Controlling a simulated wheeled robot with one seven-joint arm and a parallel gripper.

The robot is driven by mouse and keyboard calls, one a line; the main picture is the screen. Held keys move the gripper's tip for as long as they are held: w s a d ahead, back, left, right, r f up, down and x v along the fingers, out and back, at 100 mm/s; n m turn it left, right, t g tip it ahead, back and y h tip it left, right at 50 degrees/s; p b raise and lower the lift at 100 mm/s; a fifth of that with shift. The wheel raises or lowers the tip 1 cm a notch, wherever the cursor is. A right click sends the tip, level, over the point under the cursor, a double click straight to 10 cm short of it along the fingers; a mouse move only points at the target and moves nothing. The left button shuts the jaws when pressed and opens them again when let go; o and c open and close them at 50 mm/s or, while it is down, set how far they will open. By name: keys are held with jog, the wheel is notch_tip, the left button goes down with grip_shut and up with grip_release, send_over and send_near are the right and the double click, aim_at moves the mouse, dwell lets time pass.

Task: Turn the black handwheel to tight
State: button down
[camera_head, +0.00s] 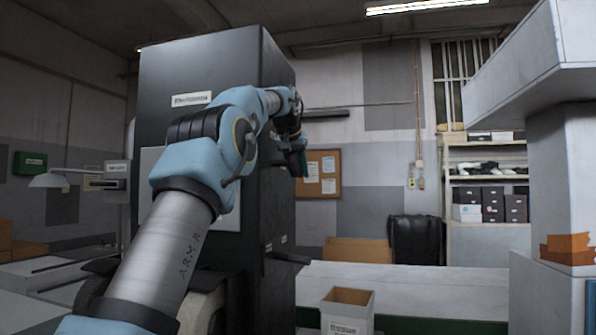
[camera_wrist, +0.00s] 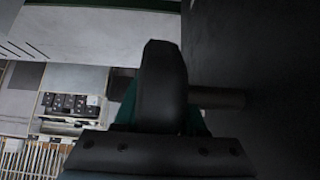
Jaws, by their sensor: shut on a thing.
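In the head view my gripper (camera_head: 299,160) is at the right side of the tall dark cabinet (camera_head: 279,215), partly behind my arm. I cannot make out the handwheel in the head view. No tight mark can be read.
A black lever or bar (camera_head: 290,258) sticks out low on the cabinet's right side. A white bench (camera_head: 410,276) and an open tissue box (camera_head: 347,312) stand to the right. A large pale machine (camera_head: 560,150) is at far right. Open air lies right of my gripper.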

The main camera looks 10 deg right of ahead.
jog(key=shift+c, duration=2.4)
grip_release()
jog(key=v, duration=1)
jog(key=shift+s+r, duration=0.2)
jog(key=shift+r, duration=0.1)
jog(key=shift+a, duration=0.1)
